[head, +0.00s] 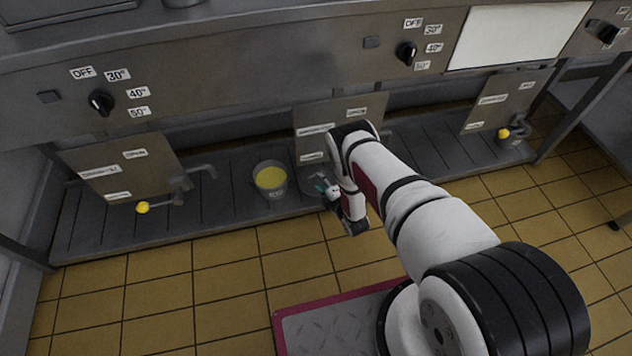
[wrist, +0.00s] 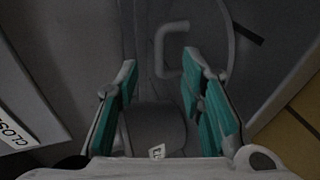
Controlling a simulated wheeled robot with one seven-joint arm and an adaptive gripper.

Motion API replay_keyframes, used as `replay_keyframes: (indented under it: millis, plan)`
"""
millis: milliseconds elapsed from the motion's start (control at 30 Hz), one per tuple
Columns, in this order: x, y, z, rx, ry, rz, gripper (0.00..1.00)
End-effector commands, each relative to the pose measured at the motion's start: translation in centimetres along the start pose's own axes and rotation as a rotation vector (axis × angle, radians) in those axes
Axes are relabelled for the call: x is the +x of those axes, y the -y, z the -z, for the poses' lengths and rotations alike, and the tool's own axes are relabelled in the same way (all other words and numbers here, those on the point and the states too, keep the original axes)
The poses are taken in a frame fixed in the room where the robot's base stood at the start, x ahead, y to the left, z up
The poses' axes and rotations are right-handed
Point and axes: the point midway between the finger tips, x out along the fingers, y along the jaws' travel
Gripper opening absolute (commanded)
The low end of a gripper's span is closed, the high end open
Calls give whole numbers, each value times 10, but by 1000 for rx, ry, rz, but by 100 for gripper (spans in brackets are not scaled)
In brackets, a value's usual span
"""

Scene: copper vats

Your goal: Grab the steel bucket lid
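The steel bucket lid (wrist: 207,28) shows in the wrist view as a dim grey disc with a curved rim and a bent bar handle (wrist: 163,45). In the head view a grey patch of the lid (head: 313,184) shows on the slatted shelf, mostly hidden by my gripper. My gripper (head: 324,187) is low over the shelf, just right of the bucket. In the wrist view my gripper (wrist: 158,72) has its teal-padded fingers apart, with the handle ahead of and between the tips, apart from them. A dark grey cylinder with a white label lies between the fingers lower down; I cannot tell what it is.
A grey bucket (head: 273,191) with yellow contents stands left of my gripper. A labelled panel (head: 310,118) hangs just behind my gripper; its edge with a CLOSE-type label is at left in the wrist view. Pipes with yellow knobs (head: 143,207) stand further left and right.

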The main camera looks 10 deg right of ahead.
Motion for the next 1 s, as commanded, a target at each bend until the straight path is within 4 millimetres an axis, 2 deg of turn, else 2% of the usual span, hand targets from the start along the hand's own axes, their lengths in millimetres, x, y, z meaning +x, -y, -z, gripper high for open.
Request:
replay_keyframes:
  millis: [100, 300, 600, 633, 767, 800, 1000]
  plan:
    - [16, 2, -2, 0, 1, -3, 36]
    - [37, 1, -2, -1, 0, -2, 36]
    - [41, -1, -3, -1, 0, 0, 36]
    - [41, -1, -3, -1, 0, 0, 33]
    - [41, -1, -3, -1, 0, 0, 4]
    - [41, -1, -3, -1, 0, 0, 0]
    - [41, -1, -3, -1, 0, -1, 0]
